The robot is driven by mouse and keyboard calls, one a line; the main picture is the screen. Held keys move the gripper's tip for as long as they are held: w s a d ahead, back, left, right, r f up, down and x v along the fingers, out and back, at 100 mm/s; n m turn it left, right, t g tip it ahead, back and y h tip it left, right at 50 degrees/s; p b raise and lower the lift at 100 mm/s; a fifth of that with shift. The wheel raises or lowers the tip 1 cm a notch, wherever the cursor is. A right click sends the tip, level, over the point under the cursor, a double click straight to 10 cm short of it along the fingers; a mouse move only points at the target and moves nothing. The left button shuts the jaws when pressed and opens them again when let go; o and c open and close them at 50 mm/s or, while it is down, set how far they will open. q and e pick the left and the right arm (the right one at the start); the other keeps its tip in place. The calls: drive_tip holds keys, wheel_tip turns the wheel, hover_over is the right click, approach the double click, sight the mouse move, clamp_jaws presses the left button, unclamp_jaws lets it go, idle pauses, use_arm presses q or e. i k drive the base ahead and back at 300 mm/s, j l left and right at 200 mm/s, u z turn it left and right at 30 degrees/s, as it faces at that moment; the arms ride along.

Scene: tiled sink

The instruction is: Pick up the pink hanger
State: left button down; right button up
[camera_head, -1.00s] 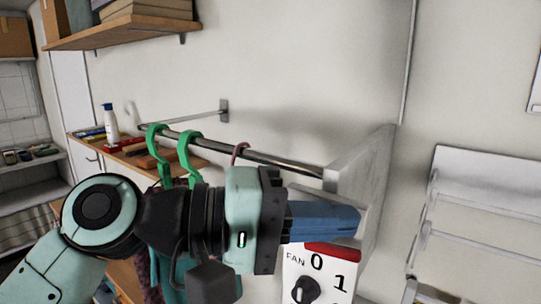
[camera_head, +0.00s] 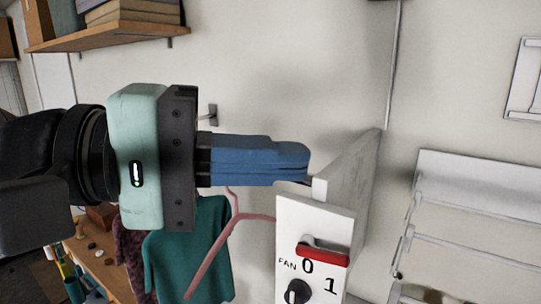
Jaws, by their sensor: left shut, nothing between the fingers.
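The pink hanger (camera_head: 211,254) hangs below my left gripper. Its neck and sloping arms show, but its hook and the stretch of rail behind my gripper are hidden. My left gripper (camera_head: 305,162) comes in from the left with its blue fingers pointing right. The fingers are shut and empty, in front of the wall and above the hanger's right arm in the picture. I cannot tell how far apart they are in depth. My right gripper is not in view.
A teal garment (camera_head: 190,255) hangs left of the hanger. A white fan switch box (camera_head: 308,225) stands close on the right, with a grey bracket panel (camera_head: 348,185) behind it. A wooden shelf (camera_head: 110,33) is at the upper left. A white rack (camera_head: 475,180) is on the right wall.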

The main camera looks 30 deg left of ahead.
sight(235, 220)
drive_tip(key=k+j, duration=0.25)
drive_tip(key=j, duration=0.15)
drive_tip(key=k+j, duration=0.25)
drive_tip(key=j, duration=0.2)
drive_tip(key=k+j, duration=0.25)
drive_tip(key=j, duration=0.15)
drive_tip(key=k+j, duration=0.25)
drive_tip(key=j, duration=0.2)
